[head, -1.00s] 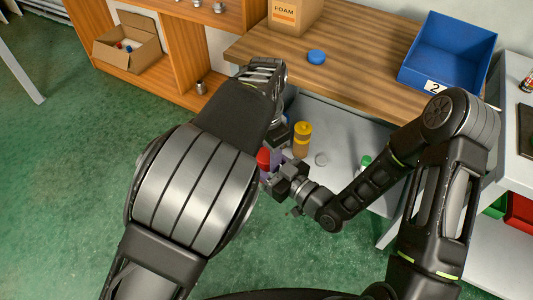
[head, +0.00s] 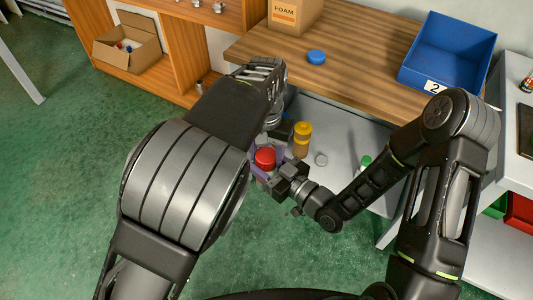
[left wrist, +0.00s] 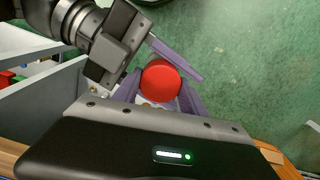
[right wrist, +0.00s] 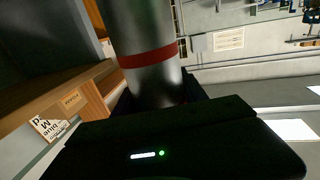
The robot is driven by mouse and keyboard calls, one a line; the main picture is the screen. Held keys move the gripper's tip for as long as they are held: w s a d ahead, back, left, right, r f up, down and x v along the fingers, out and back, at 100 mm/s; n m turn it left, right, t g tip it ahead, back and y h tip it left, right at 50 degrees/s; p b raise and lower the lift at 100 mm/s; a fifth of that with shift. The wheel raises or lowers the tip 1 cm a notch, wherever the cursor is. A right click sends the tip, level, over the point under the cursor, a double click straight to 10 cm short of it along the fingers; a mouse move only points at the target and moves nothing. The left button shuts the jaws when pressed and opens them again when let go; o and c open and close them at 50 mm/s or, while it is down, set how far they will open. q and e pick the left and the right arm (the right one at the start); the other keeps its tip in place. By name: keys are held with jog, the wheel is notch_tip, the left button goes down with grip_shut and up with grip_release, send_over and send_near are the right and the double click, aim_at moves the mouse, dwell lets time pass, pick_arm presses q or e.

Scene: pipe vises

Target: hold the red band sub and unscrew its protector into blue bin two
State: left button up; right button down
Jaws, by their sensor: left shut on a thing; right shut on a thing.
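The red protector (head: 265,158) shows as a round red cap at the grippers in the head view. It also shows in the left wrist view (left wrist: 160,82), flanked by the purple fingers of my left gripper (left wrist: 160,98), which is shut on it. My right gripper (head: 275,178) reaches in from the right and is shut on the red band sub (right wrist: 145,80), a metal cylinder with a red ring, seen in the right wrist view. Whether protector and sub are still joined cannot be told. Blue bin two (head: 447,55), labelled 2, stands on the wooden bench at the back right.
A blue cap (head: 316,57) and a foam box (head: 292,14) are on the wooden bench (head: 355,45). A yellow-topped container (head: 302,138), a small grey disc (head: 321,159) and a green-capped bottle (head: 366,162) are in the grey area below. Green floor lies open at left.

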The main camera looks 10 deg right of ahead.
pick_arm(q)
jog(key=o, duration=1.5)
jog(key=shift+o, duration=0.2)
jog(key=shift+r, duration=2.3)
jog(key=shift+c, duration=0.5)
jog(key=shift+c, duration=0.7)
notch_tip(320, 180, up, 3)
jog(key=m, duration=0.6)
jog(key=shift+r+m, duration=0.2)
jog(key=shift+m, duration=0.1)
jog(key=shift+c, duration=0.2)
